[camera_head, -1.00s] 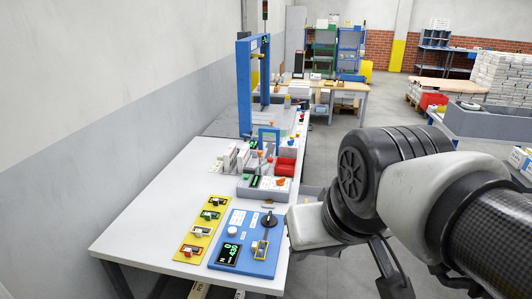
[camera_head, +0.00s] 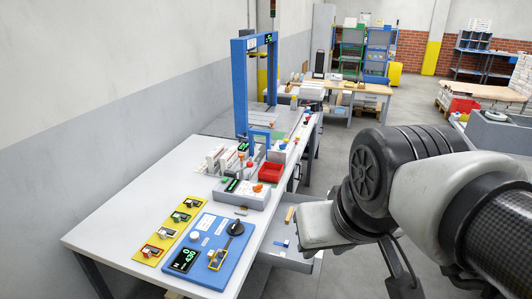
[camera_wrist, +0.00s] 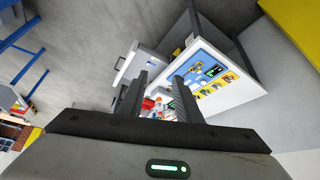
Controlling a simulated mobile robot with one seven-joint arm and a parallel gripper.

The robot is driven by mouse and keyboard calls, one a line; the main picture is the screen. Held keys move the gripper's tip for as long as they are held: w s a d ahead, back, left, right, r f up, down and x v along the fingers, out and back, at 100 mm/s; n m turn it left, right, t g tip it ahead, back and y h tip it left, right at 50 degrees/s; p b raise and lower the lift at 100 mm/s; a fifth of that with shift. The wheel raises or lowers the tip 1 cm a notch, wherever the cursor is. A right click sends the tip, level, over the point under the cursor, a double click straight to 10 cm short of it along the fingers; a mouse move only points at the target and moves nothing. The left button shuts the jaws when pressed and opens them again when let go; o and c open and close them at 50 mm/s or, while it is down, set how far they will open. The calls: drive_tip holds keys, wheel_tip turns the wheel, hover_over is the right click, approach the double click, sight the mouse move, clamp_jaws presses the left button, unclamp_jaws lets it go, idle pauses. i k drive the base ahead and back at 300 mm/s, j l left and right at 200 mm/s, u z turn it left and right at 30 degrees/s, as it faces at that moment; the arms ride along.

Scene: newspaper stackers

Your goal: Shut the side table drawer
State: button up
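The drawer (camera_head: 288,261) is pulled out from the right side of the long white table (camera_head: 130,211). A small yellow-brown piece and a blue item lie inside it. My arm partly covers its outer side in the head view. In the wrist view, the drawer (camera_wrist: 137,60) sticks out from the table, just beyond my fingertips. My gripper (camera_wrist: 159,76) is open, with nothing between its fingers. I see no clear contact between the fingers and the drawer. The fingers are hard to make out in the head view.
On the table are a blue control panel (camera_head: 209,249), a yellow switch strip (camera_head: 172,229), a red bin (camera_head: 271,172) and a blue frame (camera_head: 241,90). A wooden bench (camera_head: 340,90) stands behind. The grey floor between table and arm is clear beyond the drawer.

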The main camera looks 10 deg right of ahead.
sight(277, 231)
drive_tip(key=i+l, duration=0.15)
drive_tip(key=l, duration=0.2)
drive_tip(key=i+l+u, duration=0.1)
drive_tip(key=l, duration=0.3)
drive_tip(key=i+l, duration=0.15)
drive_tip(key=l, duration=0.2)
drive_tip(key=k+l, duration=0.35)
drive_tip(key=i+j+u, duration=0.1)
drive_tip(key=i+u, duration=0.6)
